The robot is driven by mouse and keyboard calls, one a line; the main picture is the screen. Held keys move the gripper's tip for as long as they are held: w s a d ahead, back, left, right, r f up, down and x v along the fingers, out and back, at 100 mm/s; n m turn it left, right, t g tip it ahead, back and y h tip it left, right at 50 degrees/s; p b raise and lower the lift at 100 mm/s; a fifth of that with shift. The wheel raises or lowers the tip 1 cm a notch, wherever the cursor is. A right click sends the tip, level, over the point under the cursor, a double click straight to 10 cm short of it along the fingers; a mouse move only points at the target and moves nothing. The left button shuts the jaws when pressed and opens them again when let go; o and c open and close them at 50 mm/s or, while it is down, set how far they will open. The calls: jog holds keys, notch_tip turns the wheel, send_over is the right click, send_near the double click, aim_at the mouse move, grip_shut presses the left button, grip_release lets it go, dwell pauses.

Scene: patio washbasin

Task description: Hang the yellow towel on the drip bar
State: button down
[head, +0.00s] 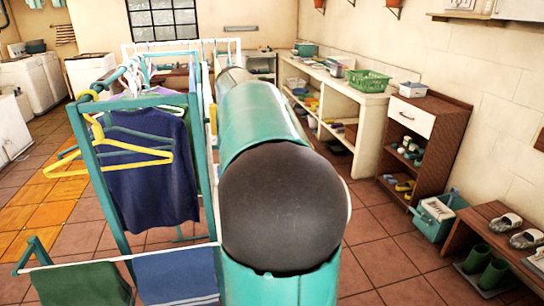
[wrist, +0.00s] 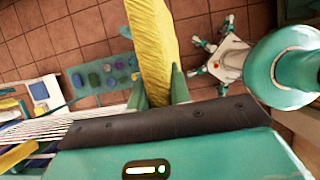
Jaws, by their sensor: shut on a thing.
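The yellow towel (wrist: 152,45) hangs as a long strip in the wrist view. My gripper (wrist: 160,88) is shut on it, with a green finger on each side. In the head view my arm covers the middle, and my gripper is hidden behind it. A teal clothes rack (head: 92,185) stands at the left in the head view. A low white bar (head: 128,258) at its front carries a green towel (head: 82,284) and a blue towel (head: 176,277). I cannot tell for sure which bar is the drip bar.
Yellow hangers (head: 130,155) and a dark blue shirt (head: 155,190) hang on the rack. White rods (wrist: 90,128) lie left of my gripper in the wrist view. A brown cabinet (head: 420,140) and a bench with shoes (head: 500,225) line the right wall.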

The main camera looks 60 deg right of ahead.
notch_tip(320, 180, down, 28)
dwell(1.7)
jog(key=c, duration=1.2)
grip_release()
jog(key=shift+r, duration=4.55)
